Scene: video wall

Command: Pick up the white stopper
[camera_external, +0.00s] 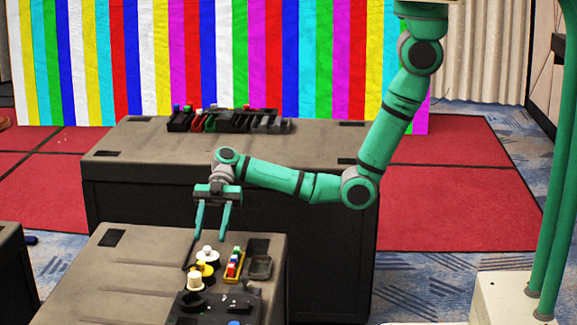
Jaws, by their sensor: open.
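A small white stopper (208,251) with a rounded top stands on the near dark case top (140,262), in a group of small items. My gripper (210,238) points down just above and around it. Its two green fingers are apart, with nothing held between them. I cannot tell from this view whether the fingertips reach beside the stopper or stay above it.
A yellow piece (206,268) and a cream-topped piece (194,281) stand just in front of the stopper. Another case (310,155) with several trays stands behind.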

